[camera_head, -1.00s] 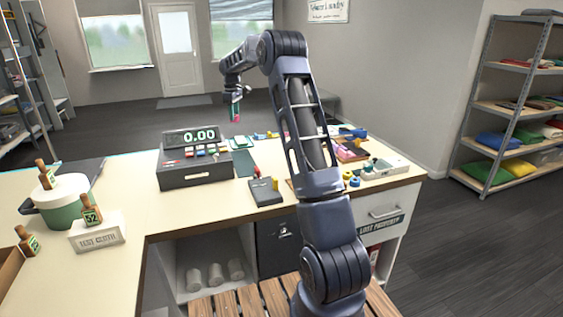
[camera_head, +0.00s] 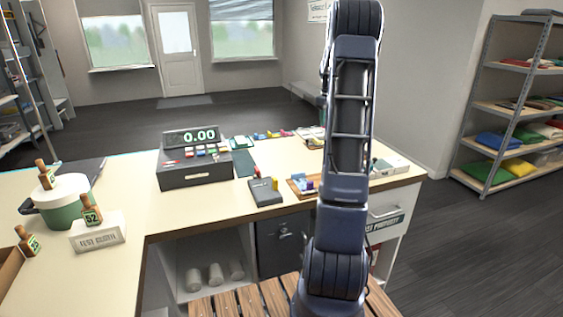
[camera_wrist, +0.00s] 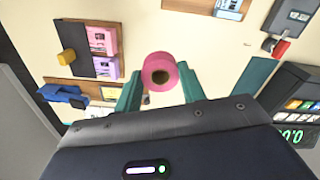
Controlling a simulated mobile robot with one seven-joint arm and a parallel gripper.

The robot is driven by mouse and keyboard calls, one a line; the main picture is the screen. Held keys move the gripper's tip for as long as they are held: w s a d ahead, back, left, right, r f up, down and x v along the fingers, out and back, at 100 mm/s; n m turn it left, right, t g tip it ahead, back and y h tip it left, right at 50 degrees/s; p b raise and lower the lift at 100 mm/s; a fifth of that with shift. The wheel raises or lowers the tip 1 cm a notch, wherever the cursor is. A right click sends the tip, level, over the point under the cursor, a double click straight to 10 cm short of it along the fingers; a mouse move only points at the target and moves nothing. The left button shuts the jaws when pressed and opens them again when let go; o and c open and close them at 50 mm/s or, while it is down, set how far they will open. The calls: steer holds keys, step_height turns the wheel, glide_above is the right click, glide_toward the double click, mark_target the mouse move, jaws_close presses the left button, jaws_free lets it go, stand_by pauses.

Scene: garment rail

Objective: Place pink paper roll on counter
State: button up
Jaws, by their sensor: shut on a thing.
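The pink paper roll (camera_wrist: 163,77) is in the wrist view, with its dark core hole facing the camera. My gripper (camera_wrist: 161,90) is shut on it, with one green finger on each side. The pale counter (camera_head: 130,205) spans the head view, and its bare top (camera_wrist: 215,55) lies behind the roll in the wrist view. I cannot tell how high the roll is above it. In the head view my own arm hides the gripper and the roll.
A cash register (camera_head: 194,165) stands mid-counter, with a card terminal (camera_head: 265,191) beside it. A wooden tray with pink cards (camera_wrist: 104,40) and a blue stapler-like object (camera_wrist: 62,95) are on the counter. A green-and-white pot (camera_head: 62,203) stands at left. The front left counter has bare patches.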

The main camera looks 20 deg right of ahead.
steer(key=s+d+m, duration=0.2)
steer(key=s+d, duration=0.4)
steer(key=s, duration=0.1)
step_height(320, 180, down, 20)
steer(key=shift+a+f, duration=0.15)
steer(key=shift+f, duration=0.1)
steer(key=shift+f, duration=0.1)
steer(key=o, duration=1)
steer(key=shift+c, duration=0.2)
